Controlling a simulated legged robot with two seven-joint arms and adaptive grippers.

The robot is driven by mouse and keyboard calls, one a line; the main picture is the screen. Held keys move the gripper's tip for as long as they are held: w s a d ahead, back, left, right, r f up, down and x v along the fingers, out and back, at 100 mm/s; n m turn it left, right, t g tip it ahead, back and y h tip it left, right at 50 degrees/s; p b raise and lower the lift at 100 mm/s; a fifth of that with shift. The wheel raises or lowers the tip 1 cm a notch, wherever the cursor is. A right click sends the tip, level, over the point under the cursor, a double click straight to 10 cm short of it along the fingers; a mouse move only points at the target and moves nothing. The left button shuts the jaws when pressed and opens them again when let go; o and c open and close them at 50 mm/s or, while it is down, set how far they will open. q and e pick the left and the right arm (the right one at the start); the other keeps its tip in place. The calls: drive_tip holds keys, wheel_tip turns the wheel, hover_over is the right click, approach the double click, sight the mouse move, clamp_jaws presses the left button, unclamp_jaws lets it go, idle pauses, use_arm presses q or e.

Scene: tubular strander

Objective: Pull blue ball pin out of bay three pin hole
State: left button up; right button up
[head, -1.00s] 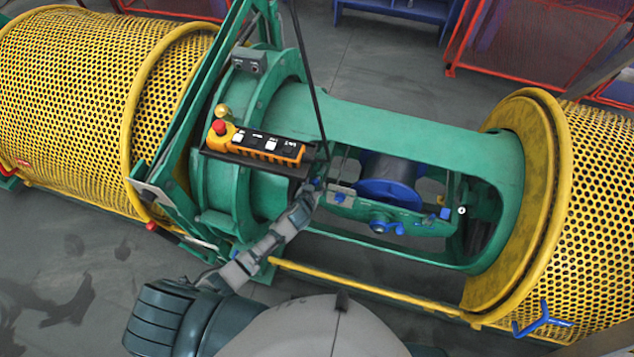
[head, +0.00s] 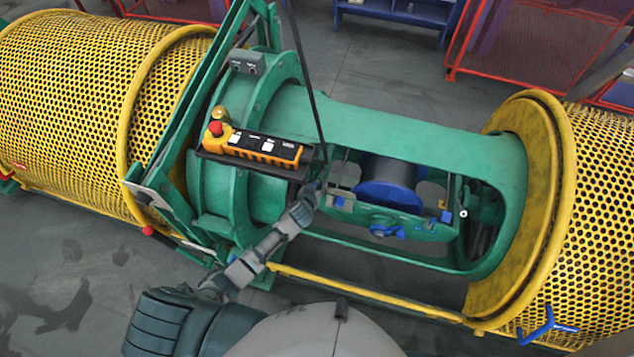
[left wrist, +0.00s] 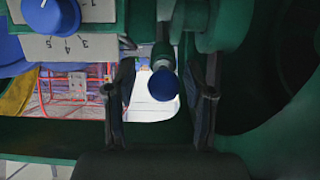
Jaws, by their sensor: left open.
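The blue ball pin (left wrist: 163,84) shows in the left wrist view as a round blue knob on a grey stem, set in a green part of the machine. My left gripper (left wrist: 162,98) is open, with one dark finger on each side of the ball and visible gaps between them. In the head view my left gripper (head: 316,188) reaches up to the left end of the bay opening, and it largely hides the pin there. My right gripper is not in view.
The green strander tube (head: 400,135) surrounds the bay, with a blue spool (head: 388,190) inside. An orange control box (head: 262,147) sits just above my left gripper. Yellow perforated guards (head: 70,90) stand at both sides. A blue dial (left wrist: 52,12) is close by.

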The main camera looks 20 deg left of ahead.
use_arm(q)
drive_tip(key=shift+d, duration=0.1)
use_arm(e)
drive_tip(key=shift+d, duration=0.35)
use_arm(q)
drive_tip(key=shift+a+f, duration=0.1)
drive_tip(key=shift+a, duration=0.2)
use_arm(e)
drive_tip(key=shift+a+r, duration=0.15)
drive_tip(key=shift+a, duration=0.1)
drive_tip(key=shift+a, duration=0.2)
use_arm(q)
drive_tip(key=shift+d, duration=0.15)
drive_tip(key=shift+d, duration=0.1)
drive_tip(key=shift+c, duration=1.2)
clamp_jaws()
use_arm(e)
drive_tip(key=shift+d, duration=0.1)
